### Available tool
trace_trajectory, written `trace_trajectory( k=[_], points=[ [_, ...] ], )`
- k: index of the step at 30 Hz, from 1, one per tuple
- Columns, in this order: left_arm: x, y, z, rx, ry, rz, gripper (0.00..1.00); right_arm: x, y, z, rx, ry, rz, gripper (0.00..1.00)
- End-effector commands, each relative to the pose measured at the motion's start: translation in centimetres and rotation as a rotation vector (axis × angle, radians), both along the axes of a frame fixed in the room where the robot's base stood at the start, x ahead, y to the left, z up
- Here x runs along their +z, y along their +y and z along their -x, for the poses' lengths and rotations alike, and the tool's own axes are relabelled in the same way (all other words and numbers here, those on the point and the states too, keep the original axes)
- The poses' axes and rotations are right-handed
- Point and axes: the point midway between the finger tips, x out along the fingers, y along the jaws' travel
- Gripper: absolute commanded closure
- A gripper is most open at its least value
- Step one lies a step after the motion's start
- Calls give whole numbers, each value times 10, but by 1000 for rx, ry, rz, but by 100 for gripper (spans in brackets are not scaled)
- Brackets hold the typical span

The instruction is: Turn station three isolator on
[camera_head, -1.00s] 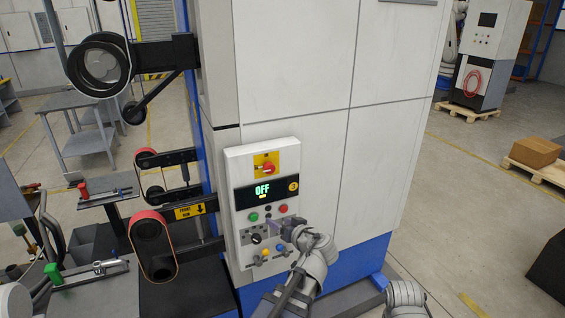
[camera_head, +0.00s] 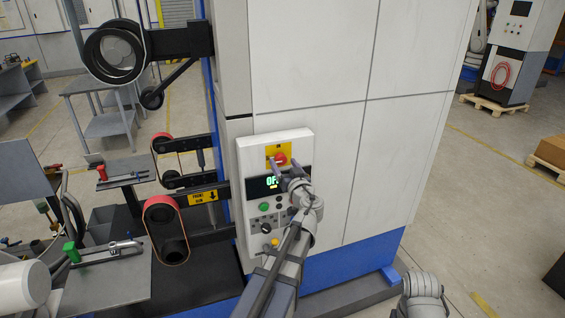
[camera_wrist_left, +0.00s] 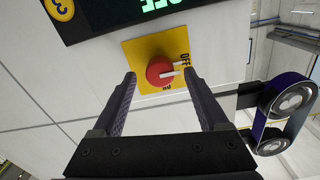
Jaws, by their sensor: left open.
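The isolator is a red rotary knob (camera_head: 281,159) on a yellow plate at the top of the white control panel. In the left wrist view the red knob (camera_wrist_left: 161,71) has a white pointer mark aimed towards the "OFF" lettering on its yellow plate (camera_wrist_left: 133,50). The display (camera_head: 262,186) below it shows green "OFF" text, partly covered by my gripper. My left gripper (camera_head: 284,174) is open, just below and in front of the knob. In the left wrist view its two fingers (camera_wrist_left: 159,80) stand on either side of the knob with gaps, not visibly touching it. My right gripper is not in view.
The panel's green button (camera_head: 264,207) and black dial (camera_head: 266,228) sit lower down. Belt rollers (camera_head: 165,228) and a bench with a green-handled clamp (camera_head: 70,250) stand at the left. Open floor (camera_head: 470,220) lies to the right.

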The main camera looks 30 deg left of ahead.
Motion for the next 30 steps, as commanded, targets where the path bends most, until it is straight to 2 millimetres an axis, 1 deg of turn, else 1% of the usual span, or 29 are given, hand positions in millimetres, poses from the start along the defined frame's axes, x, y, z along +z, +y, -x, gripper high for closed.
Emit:
trace_trajectory(
  k=[1,6,15,16,30],
  points=[
    [0,5,-6,1,0,0,23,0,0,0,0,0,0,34],
    [0,13,-13,1,0,0,23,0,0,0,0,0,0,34],
    [0,15,-13,0,0,0,23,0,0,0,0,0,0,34],
    [0,15,-13,0,0,0,24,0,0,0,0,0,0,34],
    [0,15,-13,0,1,1,77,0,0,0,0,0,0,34]
  ],
)
